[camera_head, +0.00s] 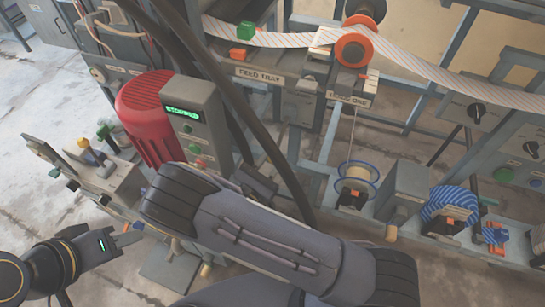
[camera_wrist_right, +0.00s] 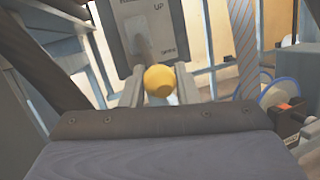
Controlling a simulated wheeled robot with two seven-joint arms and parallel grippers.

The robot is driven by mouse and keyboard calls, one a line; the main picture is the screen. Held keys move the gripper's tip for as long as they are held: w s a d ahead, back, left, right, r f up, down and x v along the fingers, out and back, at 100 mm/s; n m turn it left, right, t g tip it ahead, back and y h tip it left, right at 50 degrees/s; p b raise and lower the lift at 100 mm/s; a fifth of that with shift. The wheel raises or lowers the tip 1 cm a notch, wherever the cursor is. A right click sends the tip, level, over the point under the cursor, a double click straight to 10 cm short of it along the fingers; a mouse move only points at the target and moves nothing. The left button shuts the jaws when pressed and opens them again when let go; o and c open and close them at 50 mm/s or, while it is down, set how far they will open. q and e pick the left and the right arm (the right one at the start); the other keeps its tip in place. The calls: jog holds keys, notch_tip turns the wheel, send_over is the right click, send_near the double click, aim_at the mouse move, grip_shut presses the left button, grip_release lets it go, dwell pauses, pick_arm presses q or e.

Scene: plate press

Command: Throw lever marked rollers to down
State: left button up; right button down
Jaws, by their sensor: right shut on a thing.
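A yellow ball knob (camera_wrist_right: 159,80) of a lever shows in the right wrist view, in front of a grey lever plate (camera_wrist_right: 150,35). The plate reads "UP" near its top; its heading is cut off, so I cannot read "rollers". My right gripper (camera_wrist_right: 158,88) has its two fingers on either side of the knob and is shut on it. In the head view my right arm covers the middle, and that gripper and knob are hidden. My left gripper (camera_head: 132,237) is at the lower left, away from the machine's controls; its finger gap is not clear.
A red motor (camera_head: 146,110) and a grey box with a green display (camera_head: 186,113) stand left of centre. A striped paper web (camera_head: 430,72) runs across the top. A blue-rimmed spool (camera_head: 355,180) and a blue striped roll (camera_head: 449,203) sit at right. Bare floor shows at left.

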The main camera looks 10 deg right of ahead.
jog(key=shift+w+d+f+b, duration=0.15)
jog(key=shift+f+b, duration=0.05)
jog(key=shift+f, duration=0.25)
jog(key=shift+w+d+f+b, duration=0.15)
jog(key=shift+f, duration=0.25)
jog(key=c, duration=1.1)
grip_release()
jog(key=shift+c, duration=0.2)
jog(key=v, duration=0.7)
jog(key=shift+s+a, duration=0.2)
jog(key=shift+a, duration=0.05)
jog(key=shift+f, duration=0.1)
